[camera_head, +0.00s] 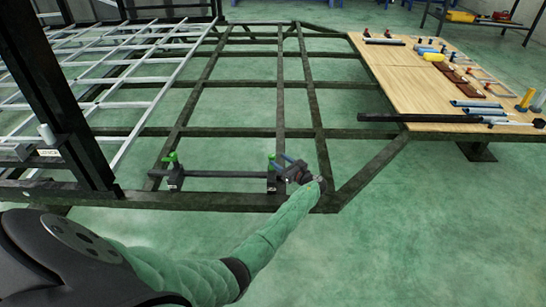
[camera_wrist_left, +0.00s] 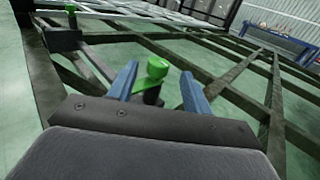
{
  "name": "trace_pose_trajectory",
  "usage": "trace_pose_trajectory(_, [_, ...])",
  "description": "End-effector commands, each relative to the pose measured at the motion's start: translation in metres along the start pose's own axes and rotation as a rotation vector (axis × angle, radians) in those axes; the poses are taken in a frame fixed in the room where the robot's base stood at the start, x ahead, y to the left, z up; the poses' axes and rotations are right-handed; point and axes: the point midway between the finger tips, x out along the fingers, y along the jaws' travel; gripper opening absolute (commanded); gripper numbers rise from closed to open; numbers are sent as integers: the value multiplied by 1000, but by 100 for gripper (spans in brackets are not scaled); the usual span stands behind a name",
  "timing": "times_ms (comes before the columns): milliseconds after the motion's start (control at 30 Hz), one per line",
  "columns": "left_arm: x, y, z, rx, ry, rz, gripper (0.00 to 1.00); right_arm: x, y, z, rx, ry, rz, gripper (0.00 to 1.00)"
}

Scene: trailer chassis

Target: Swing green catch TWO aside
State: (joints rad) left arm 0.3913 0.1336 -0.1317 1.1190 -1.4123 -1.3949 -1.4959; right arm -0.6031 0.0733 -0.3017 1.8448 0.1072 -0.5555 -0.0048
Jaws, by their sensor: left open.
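Two green-topped catches stand on dark blocks on the near rail of the chassis frame. One green catch (camera_head: 271,157) is at the right end of a dark crossbar, the other green catch (camera_head: 170,158) at its left end. I cannot read which is numbered two. My left gripper (camera_head: 282,161) is open at the right-hand catch. In the left wrist view its blue fingers (camera_wrist_left: 158,74) stand either side of that catch's green knob (camera_wrist_left: 157,67); I cannot tell whether they touch it. The other catch (camera_wrist_left: 71,9) shows farther off, upper left. My right gripper is out of view.
The dark chassis frame (camera_head: 222,131) spreads over the green floor. A wooden table (camera_head: 410,92) with tools and parts stands at the right. A pale metal grid (camera_head: 120,75) and a dark upright post (camera_head: 62,100) are at the left. The floor at lower right is clear.

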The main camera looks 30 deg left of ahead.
Motion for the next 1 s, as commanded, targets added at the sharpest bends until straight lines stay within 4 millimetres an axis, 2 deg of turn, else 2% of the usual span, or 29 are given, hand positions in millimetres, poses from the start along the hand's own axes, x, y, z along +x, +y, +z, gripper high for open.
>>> trace_pose_trajectory(333, [48,0,0,0,1,1,50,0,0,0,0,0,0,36])
trace_pose_trajectory(667, [56,0,-1,-1,2,0,50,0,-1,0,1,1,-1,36])
trace_pose_trajectory(700, [56,0,-1,-1,2,0,48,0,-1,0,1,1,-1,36])
trace_pose_trajectory(900, [56,0,-1,-1,2,0,8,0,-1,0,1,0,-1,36])
trace_pose_trajectory(1000, [56,0,-1,-1,2,0,7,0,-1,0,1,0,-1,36])
